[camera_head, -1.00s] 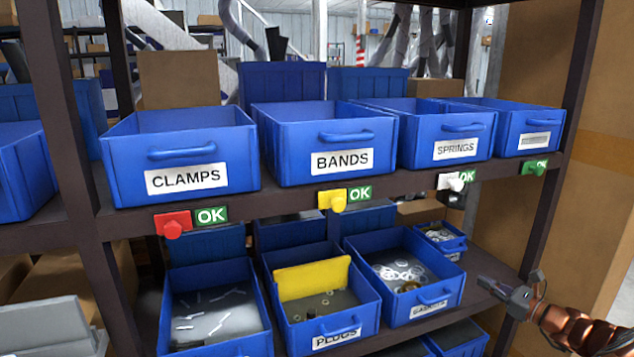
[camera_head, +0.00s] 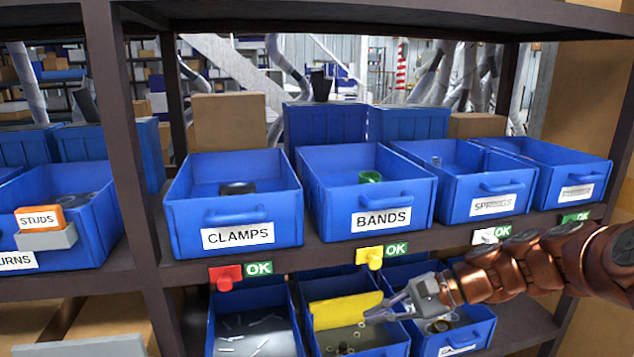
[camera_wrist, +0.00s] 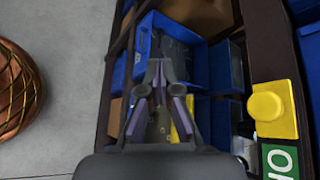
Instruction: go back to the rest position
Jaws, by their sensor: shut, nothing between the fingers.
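My gripper (camera_head: 388,309) is at the end of my copper-coloured arm, which reaches in from the right in the head view. It is in front of the lower shelf row, near the bin with the yellow divider (camera_head: 345,310). In the wrist view my gripper (camera_wrist: 158,72) has its fingers close together at the tips, with nothing held. Blue bins and the shelf edge lie beyond it there.
A shelf holds blue bins labelled CLAMPS (camera_head: 237,237), BANDS (camera_head: 381,220) and SPRINGS (camera_head: 493,206). Red (camera_head: 226,277), yellow (camera_head: 369,258) and white (camera_head: 485,237) knobs stick out from the shelf edge.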

